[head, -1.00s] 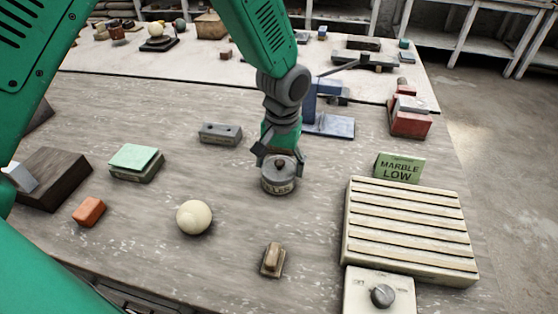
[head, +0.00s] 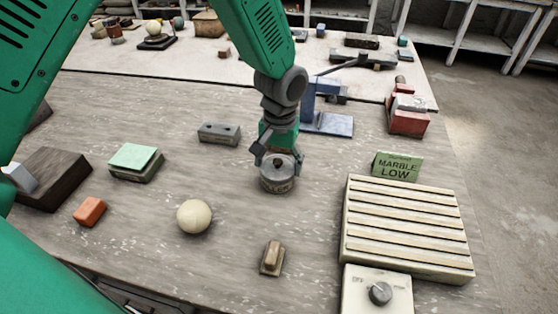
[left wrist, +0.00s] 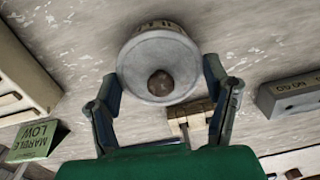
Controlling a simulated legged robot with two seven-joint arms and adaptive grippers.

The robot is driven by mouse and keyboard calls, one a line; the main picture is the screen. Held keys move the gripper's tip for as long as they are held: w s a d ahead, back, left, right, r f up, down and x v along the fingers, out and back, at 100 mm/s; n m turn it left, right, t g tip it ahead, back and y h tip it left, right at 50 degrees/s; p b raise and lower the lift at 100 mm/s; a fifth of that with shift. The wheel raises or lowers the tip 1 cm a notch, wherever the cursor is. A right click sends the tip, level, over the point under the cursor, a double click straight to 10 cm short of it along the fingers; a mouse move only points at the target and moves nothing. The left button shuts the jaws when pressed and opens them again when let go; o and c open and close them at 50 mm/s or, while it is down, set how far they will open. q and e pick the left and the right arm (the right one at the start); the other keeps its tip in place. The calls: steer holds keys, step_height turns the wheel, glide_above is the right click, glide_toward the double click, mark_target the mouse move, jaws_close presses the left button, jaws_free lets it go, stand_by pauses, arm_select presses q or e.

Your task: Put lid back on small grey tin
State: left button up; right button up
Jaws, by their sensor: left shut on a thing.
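The small grey tin (head: 277,184) stands upright on the near table, a round tin with lettering on its side. Its grey lid (left wrist: 138,68), with a brown knob in the middle, is over the tin's top; I cannot tell whether it sits fully down. My left gripper (head: 277,160) points down at the tin from above and is shut on the lid. In the left wrist view its fingers stand on either side of the lid, and a strip of the tin's lettering shows past the rim. My right gripper is not in view.
A cream sphere (head: 194,217), a brown wooden block (head: 272,258) and a grey block (head: 219,134) surround the tin with free table between. A slatted cream rack (head: 405,228) and green "MARBLE LOW" sign (head: 397,166) stand right. A blue stand (head: 328,122) is behind.

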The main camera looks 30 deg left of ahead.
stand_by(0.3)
arm_select(q)
steer(key=o, duration=1)
steer(key=shift+o, duration=0.2)
steer(key=shift+r, duration=0.1)
steer(key=shift+r+p, duration=3.45)
steer(key=shift+p, duration=0.05)
steer(key=shift+f, duration=0.1)
jaws_close()
steer(key=shift+f, duration=0.15)
